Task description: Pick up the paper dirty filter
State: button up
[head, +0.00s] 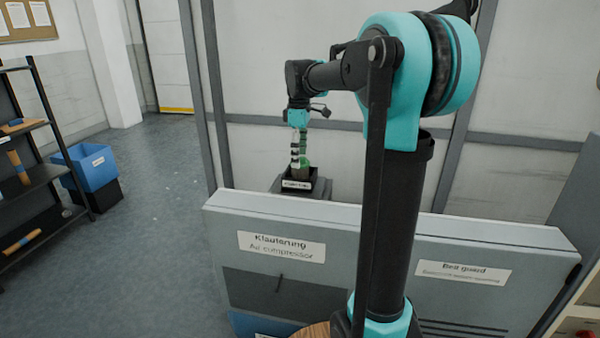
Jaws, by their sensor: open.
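My gripper (299,160) points down at the far end of my arm, over a small dark labelled box (318,192) behind the grey cabinet. Its turquoise body shows just above thin dark and pale fingers. The gripper is open. A greenish, upright thing (304,160) stands between or beside the fingers, at the mouth of the box. I cannot tell whether the fingers touch it. It is small and partly covered by the gripper, and I cannot tell whether it is the paper dirty filter. No other thing that I can identify as that filter shows.
A panelled wall with grey posts stands behind the box. At left are a black shelf (40,175) with tools and a blue bin (90,166). The left floor is clear.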

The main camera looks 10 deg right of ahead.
aim_at(302, 172)
jog(key=shift+f, duration=1.6)
jog(key=c, duration=1.3)
jog(key=shift+r, duration=0.1)
